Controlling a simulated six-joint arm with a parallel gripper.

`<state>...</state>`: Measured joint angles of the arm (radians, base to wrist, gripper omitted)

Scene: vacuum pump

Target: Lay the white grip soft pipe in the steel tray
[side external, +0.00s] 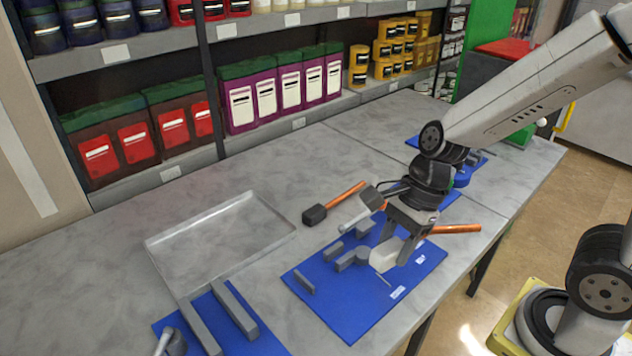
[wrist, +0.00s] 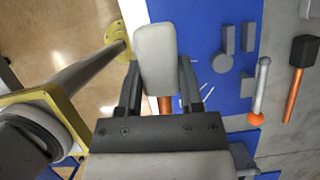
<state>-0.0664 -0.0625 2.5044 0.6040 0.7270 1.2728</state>
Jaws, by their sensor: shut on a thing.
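The steel tray (side external: 165,238) lies empty on the bench, to the left of my gripper.
A mallet (side external: 315,214) with an orange handle lies between tray and mat. A pale rod-like tool (wrist: 260,90) lies beside the holders. Another blue mat with long grey bars (side external: 234,308) lies in front of the tray. Shelves of goods (side external: 262,95) stand behind the bench.

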